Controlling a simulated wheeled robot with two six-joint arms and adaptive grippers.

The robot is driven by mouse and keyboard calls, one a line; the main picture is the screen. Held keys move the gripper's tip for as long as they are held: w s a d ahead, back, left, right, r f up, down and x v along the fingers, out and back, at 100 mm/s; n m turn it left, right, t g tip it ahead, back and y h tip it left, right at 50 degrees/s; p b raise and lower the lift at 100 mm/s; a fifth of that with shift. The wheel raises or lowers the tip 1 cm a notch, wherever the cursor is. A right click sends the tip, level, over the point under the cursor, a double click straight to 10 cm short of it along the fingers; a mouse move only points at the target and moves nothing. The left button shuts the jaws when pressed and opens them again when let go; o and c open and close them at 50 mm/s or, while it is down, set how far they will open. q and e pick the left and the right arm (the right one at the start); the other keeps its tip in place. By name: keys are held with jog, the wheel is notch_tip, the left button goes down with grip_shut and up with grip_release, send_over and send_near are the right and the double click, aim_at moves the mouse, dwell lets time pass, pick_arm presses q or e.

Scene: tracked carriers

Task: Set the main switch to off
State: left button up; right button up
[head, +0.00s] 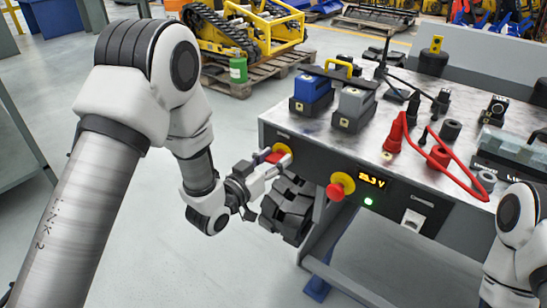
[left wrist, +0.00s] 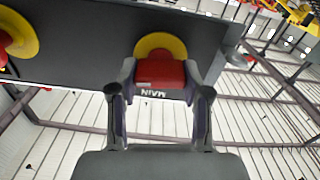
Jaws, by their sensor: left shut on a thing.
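The main switch is a red handle (head: 275,156) on a yellow round plate on the bench's front panel, at the left end. In the left wrist view the red handle (left wrist: 160,74) lies across the picture, parallel to the label MAIN beside it, which appears upside down. My left gripper (head: 272,164) is at the switch. In the left wrist view its two fingers (left wrist: 160,84) are closed on the handle's two ends. The fingers hide those ends. My right gripper is outside the views; only part of my right arm shows at the lower right.
A red mushroom button (head: 336,191) on yellow sits right of the switch. Blue (head: 311,88) and grey (head: 353,104) blocks and red cables (head: 440,158) occupy the bench top.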

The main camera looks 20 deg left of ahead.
pick_arm(q)
jog(key=n+p, duration=0.2)
jog(key=n, duration=0.2)
jog(key=shift+a+r, duration=0.1)
jog(key=shift+r, duration=0.05)
jog(key=n+p, duration=0.2)
jog(key=n, duration=0.2)
jog(key=shift+n+p, duration=0.3)
jog(key=shift+n, duration=0.1)
jog(key=n+p, duration=0.1)
jog(key=n, duration=0.2)
jog(key=shift+a+n+p, duration=0.1)
jog(key=shift+n+p, duration=0.2)
jog(key=shift+p, duration=0.05)
jog(key=shift+f+n+p, duration=0.15)
jog(key=shift+n+p, duration=0.25)
jog(key=shift+n, duration=0.6)
jog(key=shift+f+n+p, duration=0.15)
jog(key=shift+n+p, duration=0.25)
jog(key=shift+n, duration=0.6)
jog(key=o, duration=1.2)
jog(key=shift+c, duration=0.2)
